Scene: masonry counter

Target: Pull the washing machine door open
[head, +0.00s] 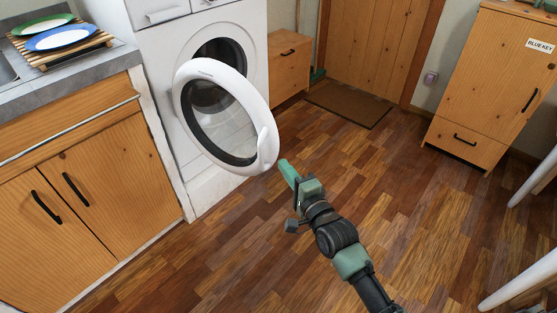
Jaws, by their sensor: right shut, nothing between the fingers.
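The washing machine (163,60) is white and stands between the counter and a wooden cabinet. Its round door (189,87) has a white ring and dark glass, and it stands swung open toward the room. The dark drum opening (226,56) shows behind it. My right gripper (286,168) is shut and empty, just right of the door's lower right rim, near the handle bulge (266,145). I cannot tell whether the fingertips touch the rim. My left gripper is out of view.
A counter (108,65) with plates on a wooden rack (72,56) stands at the left. A cabinet (490,80) stands at the right, with white furniture parts (525,280) at the right edge. The wooden floor between is clear, with a doormat (349,103) at the back.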

